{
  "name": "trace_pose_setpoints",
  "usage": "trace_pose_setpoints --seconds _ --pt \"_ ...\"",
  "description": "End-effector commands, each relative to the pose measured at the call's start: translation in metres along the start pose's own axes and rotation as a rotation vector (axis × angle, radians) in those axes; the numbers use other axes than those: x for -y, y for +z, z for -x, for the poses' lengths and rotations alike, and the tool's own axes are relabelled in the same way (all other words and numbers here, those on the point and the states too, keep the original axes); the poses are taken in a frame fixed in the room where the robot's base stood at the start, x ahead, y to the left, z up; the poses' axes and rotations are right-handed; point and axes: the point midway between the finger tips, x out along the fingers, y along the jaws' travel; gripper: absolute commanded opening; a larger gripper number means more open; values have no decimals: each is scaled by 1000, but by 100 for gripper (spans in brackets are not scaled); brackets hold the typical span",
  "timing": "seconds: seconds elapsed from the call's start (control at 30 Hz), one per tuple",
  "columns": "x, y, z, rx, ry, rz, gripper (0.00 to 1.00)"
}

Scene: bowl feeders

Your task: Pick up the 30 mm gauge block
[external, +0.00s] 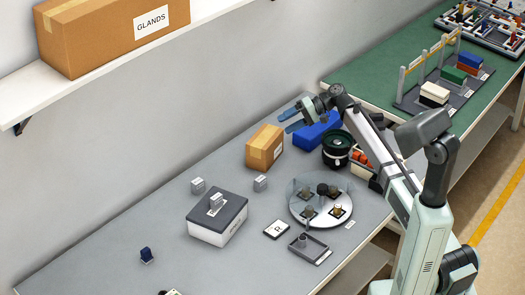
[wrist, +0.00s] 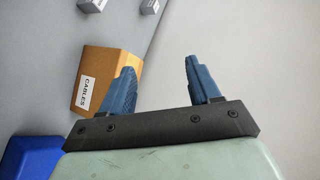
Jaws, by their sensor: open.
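Three small grey blocks with pale labels show in the external view, and the labels are too small to read. I cannot tell which one is the 30 mm gauge block. One grey block (external: 198,186) stands on the bench at the left, another (external: 260,183) stands to its right, and a third (external: 216,202) sits on a dark-lidded white box (external: 215,230). The wrist view shows two grey blocks at its top edge, one left (wrist: 92,5) and one right (wrist: 149,6), both cut off. My gripper (external: 287,119) is open and empty, raised near the back edge; its blue fingers also show in the wrist view (wrist: 160,66).
A cardboard box labelled CABLES (wrist: 108,72) stands below my gripper, beside a blue bin (external: 316,134). A round plate (external: 321,218) with several fixtures, a dark green bowl (external: 337,148) and a small tray (external: 309,249) lie rightward. The bench's left part is mostly clear.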

Motion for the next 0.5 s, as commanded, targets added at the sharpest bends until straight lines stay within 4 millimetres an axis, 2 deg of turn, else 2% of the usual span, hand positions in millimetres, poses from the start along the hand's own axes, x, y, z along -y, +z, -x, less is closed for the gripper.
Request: trace_pose_setpoints --seconds 0.03,0.2,0.4,0.5 --pt "18 13 -21 44 -10 36 62" --pt "70 56 -81 181 -47 154 62" --pt "121 106 -138 324 -84 294 62" --pt "138 126 -162 383 -91 370 62"
